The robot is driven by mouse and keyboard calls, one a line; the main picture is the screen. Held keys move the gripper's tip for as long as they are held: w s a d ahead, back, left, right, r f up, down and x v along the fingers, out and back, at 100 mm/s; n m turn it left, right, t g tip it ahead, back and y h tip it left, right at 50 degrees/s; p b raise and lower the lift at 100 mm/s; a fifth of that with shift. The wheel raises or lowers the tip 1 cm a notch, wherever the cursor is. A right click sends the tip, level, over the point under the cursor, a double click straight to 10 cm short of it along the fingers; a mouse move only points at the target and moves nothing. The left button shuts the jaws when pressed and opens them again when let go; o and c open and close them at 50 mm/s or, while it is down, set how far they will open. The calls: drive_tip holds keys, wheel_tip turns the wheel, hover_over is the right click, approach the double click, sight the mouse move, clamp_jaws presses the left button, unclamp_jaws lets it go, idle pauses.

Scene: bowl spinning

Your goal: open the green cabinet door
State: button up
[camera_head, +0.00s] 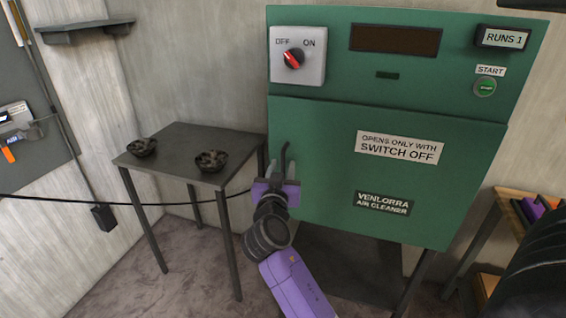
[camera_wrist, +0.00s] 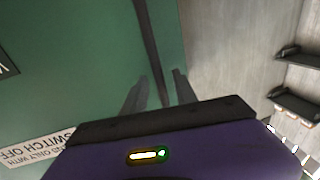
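The green cabinet door (camera_head: 320,150) is shut, with labels reading "OPENS ONLY WITH SWITCH OFF" and "VENLORRA AIR CLEANER". A dark bar handle (camera_head: 284,155) stands at its left edge; in the wrist view the handle (camera_wrist: 150,45) runs down between my fingers. My gripper (camera_head: 283,170) is at the handle, with one finger on each side; in the wrist view the gripper (camera_wrist: 160,90) shows gaps between fingers and bar, so it looks open. Above the door is a switch plate (camera_head: 312,72) with a red knob (camera_head: 293,59), which appears to point toward OFF.
A dark table (camera_head: 190,143) with two small bowls, a left one (camera_head: 142,148) and a right one (camera_head: 212,160), stands left of the cabinet. A green start button (camera_head: 485,87) and a "RUNS 1" display (camera_head: 502,38) are at upper right. A wooden shelf (camera_head: 520,194) stands right.

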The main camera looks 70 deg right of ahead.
drive_tip(key=shift+x, duration=0.8)
clamp_jaws()
idle(0.9)
